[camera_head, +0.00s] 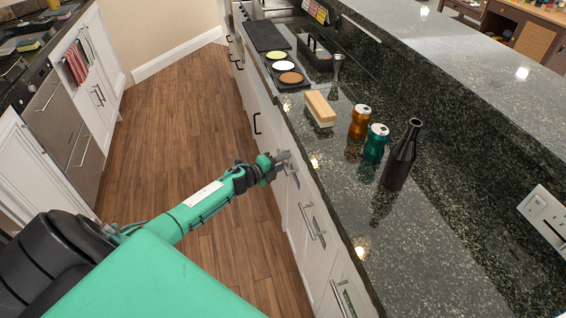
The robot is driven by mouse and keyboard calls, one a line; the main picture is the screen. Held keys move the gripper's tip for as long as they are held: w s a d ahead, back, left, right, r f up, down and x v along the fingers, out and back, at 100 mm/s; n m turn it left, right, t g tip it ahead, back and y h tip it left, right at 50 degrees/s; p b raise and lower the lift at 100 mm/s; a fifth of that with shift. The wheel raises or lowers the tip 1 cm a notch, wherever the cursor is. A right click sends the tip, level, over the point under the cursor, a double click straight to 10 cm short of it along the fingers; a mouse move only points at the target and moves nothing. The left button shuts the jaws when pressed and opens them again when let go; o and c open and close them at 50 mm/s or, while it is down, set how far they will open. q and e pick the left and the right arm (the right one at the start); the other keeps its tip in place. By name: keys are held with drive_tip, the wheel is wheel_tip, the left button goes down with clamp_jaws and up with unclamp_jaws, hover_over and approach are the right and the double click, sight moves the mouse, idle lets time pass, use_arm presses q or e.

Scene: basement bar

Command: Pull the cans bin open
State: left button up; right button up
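The white counter front (290,225) on the right has several pull-out fronts with metal bar handles. One bar handle (311,221) is at mid-front, and another bar handle (342,298) is nearer to me. I cannot read which front is the cans bin; all the fronts look closed. My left gripper (282,163) reaches the counter front just under the worktop edge, at the farthest of these bar handles (295,176). Its fingers overlap that handle, and I cannot tell whether they are closed on it. My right gripper is not in view.
The dark granite worktop (430,220) carries an orange can (359,121), a teal can (375,143), a dark bottle (402,157), and a wooden-topped brush (319,108). A black caddy (315,53) stands farther back. The wooden floor (190,120) between the counters is clear.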

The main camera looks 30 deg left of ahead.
use_arm(q)
drive_tip(key=shift+w+d, duration=0.1)
drive_tip(key=shift+w, duration=0.1)
clamp_jaws()
drive_tip(key=shift+s, duration=0.1)
drive_tip(key=s+a, duration=2)
drive_tip(key=s, duration=0.3)
drive_tip(key=shift+s, duration=0.2)
drive_tip(key=shift+a, duration=0.1)
unclamp_jaws()
